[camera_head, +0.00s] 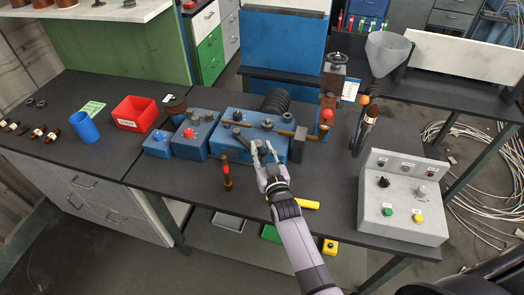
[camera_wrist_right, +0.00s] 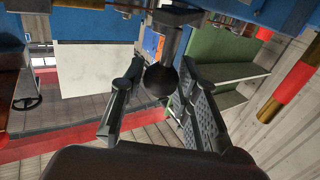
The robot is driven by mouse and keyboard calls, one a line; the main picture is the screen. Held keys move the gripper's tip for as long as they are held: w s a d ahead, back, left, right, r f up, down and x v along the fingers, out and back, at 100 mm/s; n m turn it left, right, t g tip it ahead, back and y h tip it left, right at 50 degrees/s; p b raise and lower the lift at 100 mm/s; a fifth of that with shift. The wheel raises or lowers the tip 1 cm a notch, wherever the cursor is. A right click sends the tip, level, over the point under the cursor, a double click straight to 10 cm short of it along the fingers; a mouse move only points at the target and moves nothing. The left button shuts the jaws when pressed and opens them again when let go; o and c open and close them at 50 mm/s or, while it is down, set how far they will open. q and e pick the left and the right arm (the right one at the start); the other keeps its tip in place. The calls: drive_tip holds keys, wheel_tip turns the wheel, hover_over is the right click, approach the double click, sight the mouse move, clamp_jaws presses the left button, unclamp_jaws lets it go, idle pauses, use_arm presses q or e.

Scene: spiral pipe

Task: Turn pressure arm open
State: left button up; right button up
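The blue machine (camera_head: 229,142) stands on the dark bench, with a brass bar (camera_head: 280,131) across its top. My right gripper (camera_head: 264,149) is at the machine's front edge, its fingers pointing toward it and apart. In the right wrist view my gripper (camera_wrist_right: 160,78) is open, and a dark rounded-end handle (camera_wrist_right: 160,80) shows between the fingers. This handle may be the pressure arm; I cannot tell whether the fingers touch it. An upright handle with a red grip and brass end (camera_head: 227,175) stands left of the gripper. My left gripper is not in view.
A grey control box (camera_head: 402,212) stands at the bench's right. Left are a red bin (camera_head: 135,115), a blue cup (camera_head: 84,127) and smaller blue boxes (camera_head: 195,137). A yellow handle (camera_head: 306,204) lies beside my right wrist. Levers with ball knobs (camera_head: 366,99) rise behind.

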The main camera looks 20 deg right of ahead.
drive_tip(key=shift+o, duration=1.4)
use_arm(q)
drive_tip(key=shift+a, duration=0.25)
use_arm(e)
drive_tip(key=s, duration=1.2)
drive_tip(key=shift+a, duration=0.3)
drive_tip(key=shift+c, duration=0.4)
